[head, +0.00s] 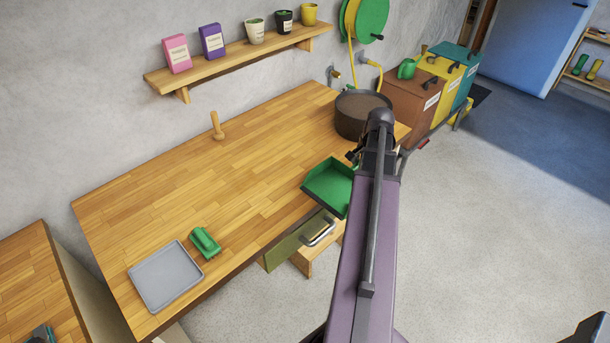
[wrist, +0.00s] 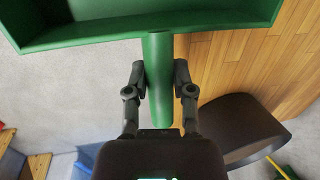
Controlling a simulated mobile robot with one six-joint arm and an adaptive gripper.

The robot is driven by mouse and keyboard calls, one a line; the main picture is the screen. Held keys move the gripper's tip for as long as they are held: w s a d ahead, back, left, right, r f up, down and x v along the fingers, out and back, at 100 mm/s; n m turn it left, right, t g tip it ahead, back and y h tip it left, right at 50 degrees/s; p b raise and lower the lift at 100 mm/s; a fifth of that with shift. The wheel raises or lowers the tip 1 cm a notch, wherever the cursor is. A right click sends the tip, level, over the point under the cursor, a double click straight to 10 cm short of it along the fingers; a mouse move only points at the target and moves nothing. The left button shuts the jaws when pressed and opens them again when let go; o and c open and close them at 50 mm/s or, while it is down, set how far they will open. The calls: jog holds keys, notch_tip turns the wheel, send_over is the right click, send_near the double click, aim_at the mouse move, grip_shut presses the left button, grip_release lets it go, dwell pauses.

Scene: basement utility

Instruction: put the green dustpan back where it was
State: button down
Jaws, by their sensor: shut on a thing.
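The green dustpan (head: 328,187) is held out at the right front edge of the wooden workbench (head: 150,190), its pan partly over the bench and partly over the floor. In the wrist view, the dustpan (wrist: 150,32) lies across the top, with its round handle running down between my fingers. My gripper (wrist: 159,84) is shut on that handle, one finger on each side. In the head view, my arm hides the handle and most of the gripper. I cannot tell whether the pan touches the bench.
A grey tray (head: 165,276) and green brush (head: 205,242) lie at the bench's near left. A wooden tool (head: 217,126) stands near the wall. A dark soil tub (head: 352,122) stands at the right end. A drawer (head: 290,240) appears open below. The bench middle is clear.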

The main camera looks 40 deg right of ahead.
dwell(0.3)
jog(key=w, duration=0.5)
jog(key=w+f+b, duration=0.1)
jog(key=w, duration=0.8)
jog(key=shift+w+d+f, duration=0.15)
jog(key=shift+w+d, duration=0.2)
jog(key=shift+d, duration=0.05)
jog(key=shift+w, duration=0.1)
jog(key=shift+w+d+f+b, duration=0.1)
jog(key=shift+w+f+b, duration=0.1)
jog(key=shift+w, duration=0.15)
jog(key=shift+w+f+b, duration=0.1)
jog(key=shift+w+b, duration=0.1)
jog(key=shift+w, duration=0.1)
notch_tip(320, 180, down, 3)
jog(key=b, duration=0.3)
jog(key=shift+s, duration=0.1)
jog(key=shift+c, duration=2.3)
grip_release()
